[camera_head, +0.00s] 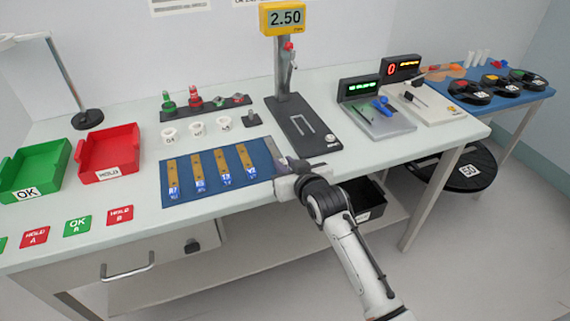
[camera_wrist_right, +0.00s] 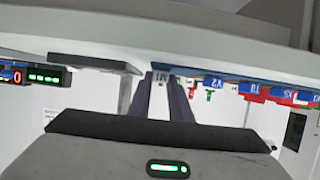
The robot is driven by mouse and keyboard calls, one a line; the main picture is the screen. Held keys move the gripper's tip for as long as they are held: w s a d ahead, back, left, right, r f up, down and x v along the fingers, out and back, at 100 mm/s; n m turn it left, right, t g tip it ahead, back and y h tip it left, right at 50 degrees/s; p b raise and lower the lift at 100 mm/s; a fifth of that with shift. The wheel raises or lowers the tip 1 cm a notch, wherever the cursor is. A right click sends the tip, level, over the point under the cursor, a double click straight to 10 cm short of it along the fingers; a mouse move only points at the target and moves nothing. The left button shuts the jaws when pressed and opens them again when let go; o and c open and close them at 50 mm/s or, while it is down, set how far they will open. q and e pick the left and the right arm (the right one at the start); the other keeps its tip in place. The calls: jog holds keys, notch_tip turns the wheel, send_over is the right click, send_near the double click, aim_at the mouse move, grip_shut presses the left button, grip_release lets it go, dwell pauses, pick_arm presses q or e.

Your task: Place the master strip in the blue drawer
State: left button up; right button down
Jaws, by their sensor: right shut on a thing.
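My right gripper (camera_head: 283,164) is at the right edge of the blue mat (camera_head: 262,168), over the front part of the bench. In the right wrist view its two dark fingers (camera_wrist_right: 162,98) are shut on a narrow strip (camera_wrist_right: 161,76) whose label seems to read M1. I take this to be the master strip; most of it is hidden by the fingers. Several brass strips with blue labels (camera_head: 222,168) lie side by side on the mat. A pale drawer front (camera_head: 165,252) with a bar handle (camera_head: 127,271) is under the bench. No blue drawer front shows. My left gripper is not in view.
A green OK tray (camera_head: 38,166) and a red HOLD tray (camera_head: 108,150) stand at the left. A gauge on a stand (camera_head: 283,20) reads 2.50 behind my gripper. White cups (camera_head: 196,127) stand behind the mat. A black bin (camera_head: 368,203) is below the bench.

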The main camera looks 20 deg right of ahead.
jog(key=shift+f, duration=0.15)
jog(key=c, duration=1.6)
grip_release()
